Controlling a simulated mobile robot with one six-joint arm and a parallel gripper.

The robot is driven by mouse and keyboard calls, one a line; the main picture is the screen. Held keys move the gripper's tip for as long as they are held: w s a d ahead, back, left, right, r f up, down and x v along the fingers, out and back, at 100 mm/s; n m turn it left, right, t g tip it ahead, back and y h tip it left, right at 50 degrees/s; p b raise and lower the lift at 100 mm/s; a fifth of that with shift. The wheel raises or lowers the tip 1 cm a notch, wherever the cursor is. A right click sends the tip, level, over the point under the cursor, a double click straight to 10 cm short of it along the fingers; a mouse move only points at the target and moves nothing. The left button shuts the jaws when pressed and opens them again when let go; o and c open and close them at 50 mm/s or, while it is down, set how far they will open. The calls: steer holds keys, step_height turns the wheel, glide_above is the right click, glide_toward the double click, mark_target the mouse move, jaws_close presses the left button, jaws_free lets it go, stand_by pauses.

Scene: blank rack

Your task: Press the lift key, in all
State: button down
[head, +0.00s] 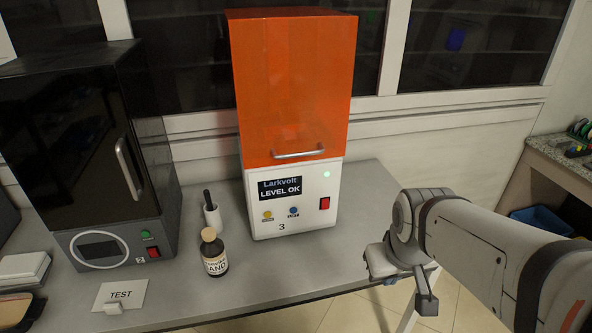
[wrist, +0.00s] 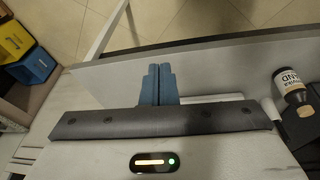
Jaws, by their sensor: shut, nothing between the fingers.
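The white and orange unit marked "Larkvolt" (head: 290,205) stands on the bench in the head view. Its orange hood (head: 292,90) with a metal handle is down. Its display (head: 280,188) reads "LEVEL OK". A red rocker switch (head: 324,203) and a lit pale green lamp (head: 326,174) are at the right. My gripper (wrist: 160,68) is shut and empty in the wrist view, over the bench near its edge. In the head view my arm is right of the unit, apart from it.
A brown bottle (head: 214,256) and a small white holder (head: 212,217) with a dark stick stand left of the unit. A black oven-like unit (head: 110,160) is farther left. A "TEST" card (head: 120,295) lies in front. Bench space before the Larkvolt unit is clear.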

mark_target(293, 210)
steer(key=w+a+f+n+t+y+p, duration=0.1)
steer(key=w+a+f+n+t+p, duration=0.15)
steer(key=w+n, duration=0.5)
steer(key=w+a+f+n+t+p, duration=0.1)
steer(key=w+f+n+p, duration=0.15)
steer(key=w+n, duration=0.5)
steer(key=w+a+f+n+y+p, duration=0.2)
steer(key=a+f+n+y, duration=0.3)
steer(key=a+n, duration=0.6)
steer(key=shift+w+f+t+y, duration=0.3)
steer(key=shift+w+f+t, duration=0.2)
steer(key=shift+f, duration=0.3)
steer(key=shift+w, duration=0.1)
steer(key=w+a+p, duration=0.2)
steer(key=w+p, duration=0.1)
steer(key=w, duration=0.5)
steer(key=shift+w+a, duration=0.15)
